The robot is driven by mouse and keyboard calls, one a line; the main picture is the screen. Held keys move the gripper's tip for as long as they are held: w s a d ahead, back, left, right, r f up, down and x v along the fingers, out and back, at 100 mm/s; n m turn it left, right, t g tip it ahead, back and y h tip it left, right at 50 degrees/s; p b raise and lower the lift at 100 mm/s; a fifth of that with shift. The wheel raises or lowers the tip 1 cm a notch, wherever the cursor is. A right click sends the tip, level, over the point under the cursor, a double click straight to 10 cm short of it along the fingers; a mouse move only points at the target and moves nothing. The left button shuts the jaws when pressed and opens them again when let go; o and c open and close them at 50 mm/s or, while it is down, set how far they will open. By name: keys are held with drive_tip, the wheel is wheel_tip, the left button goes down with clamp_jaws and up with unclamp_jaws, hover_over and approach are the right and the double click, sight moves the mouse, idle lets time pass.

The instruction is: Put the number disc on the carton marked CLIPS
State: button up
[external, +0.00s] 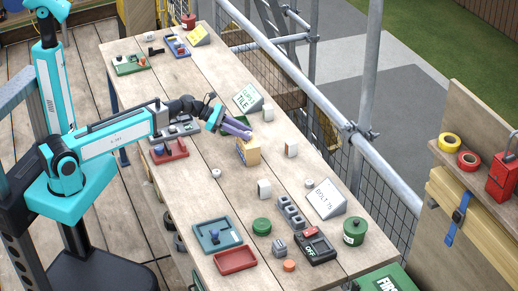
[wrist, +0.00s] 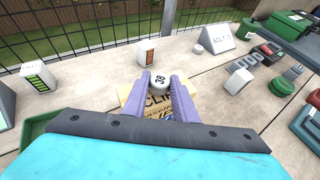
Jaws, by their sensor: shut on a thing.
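The number disc (wrist: 158,79) is white and marked 38. In the wrist view it sits between the tips of my gripper's purple fingers (wrist: 158,84), which are shut on it. The carton marked CLIPS (wrist: 158,103) is tan and lies right below the disc, partly covered by the fingers. In the external view the carton (external: 248,153) stands on the bench, with my gripper (external: 249,136) at its top. The disc is hard to make out there. I cannot tell whether the disc touches the carton.
White blocks with coloured bars (wrist: 147,52) (wrist: 38,77) stand around the carton. A slanted sign (external: 248,97) is behind it and another sign (external: 326,198) is to the right. A green tray (wrist: 42,126) is close at left. Trays and tools crowd the bench's near end.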

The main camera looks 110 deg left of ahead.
drive_tip(key=shift+f, duration=0.15)
drive_tip(key=o, duration=1)
drive_tip(key=b+v, duration=0.2)
drive_tip(key=v, duration=0.4)
drive_tip(key=shift+s+b, duration=0.3)
drive_tip(key=shift+b, duration=0.1)
drive_tip(key=shift+s+b, duration=0.1)
drive_tip(key=shift+b, duration=0.2)
drive_tip(key=shift+r+b+v, duration=0.2)
drive_tip(key=shift+b+v, duration=2.45)
drive_tip(key=shift+b, duration=2.7)
